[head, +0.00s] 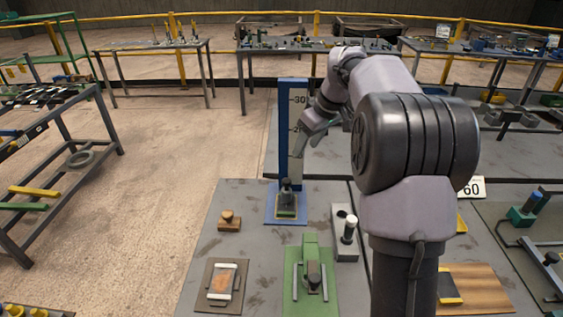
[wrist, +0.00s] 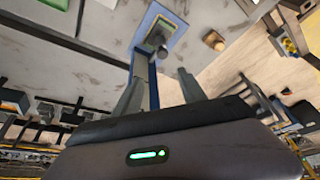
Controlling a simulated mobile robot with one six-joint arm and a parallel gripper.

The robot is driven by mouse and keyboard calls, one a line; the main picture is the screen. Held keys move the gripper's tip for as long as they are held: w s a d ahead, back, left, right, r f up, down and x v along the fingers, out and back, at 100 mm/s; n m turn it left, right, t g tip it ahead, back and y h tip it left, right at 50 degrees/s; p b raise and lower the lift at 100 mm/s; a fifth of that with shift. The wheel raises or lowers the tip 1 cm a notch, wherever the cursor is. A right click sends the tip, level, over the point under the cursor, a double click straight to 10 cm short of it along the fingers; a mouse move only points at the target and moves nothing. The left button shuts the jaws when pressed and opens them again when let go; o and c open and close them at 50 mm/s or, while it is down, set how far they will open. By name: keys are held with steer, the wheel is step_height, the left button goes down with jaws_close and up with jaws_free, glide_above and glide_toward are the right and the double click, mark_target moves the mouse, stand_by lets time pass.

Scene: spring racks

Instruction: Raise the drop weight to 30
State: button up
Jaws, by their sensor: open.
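The drop weight (head: 286,196) is a dark block with a knob on top. It sits low on the blue base (head: 279,219), at the foot of an upright blue post (head: 284,120) with a white scale. The number 30 shows near the scale's top; a lower number is partly hidden by my gripper. My gripper (head: 302,143) is open and empty, beside the scale and above the weight. In the wrist view the fingers are spread (wrist: 160,76), with the weight (wrist: 157,38) beyond their tips and the post running down between them.
A wooden knob block (head: 229,221) stands left of the blue base. A grey fixture with a white-topped post (head: 346,237) stands to its right. A green fixture (head: 308,271) and a framed plate (head: 224,285) are nearer. Bare table surrounds the wooden block.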

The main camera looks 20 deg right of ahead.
mark_target(287, 180)
steer(key=b+x, duration=0.2)
steer(key=x, duration=0.3)
steer(key=b+x, duration=0.2)
steer(key=x, duration=0.4)
steer(key=b+x, duration=0.2)
steer(key=x, duration=0.4)
steer(key=shift+a+r, duration=0.1)
steer(key=shift+a, duration=0.2)
jaws_close()
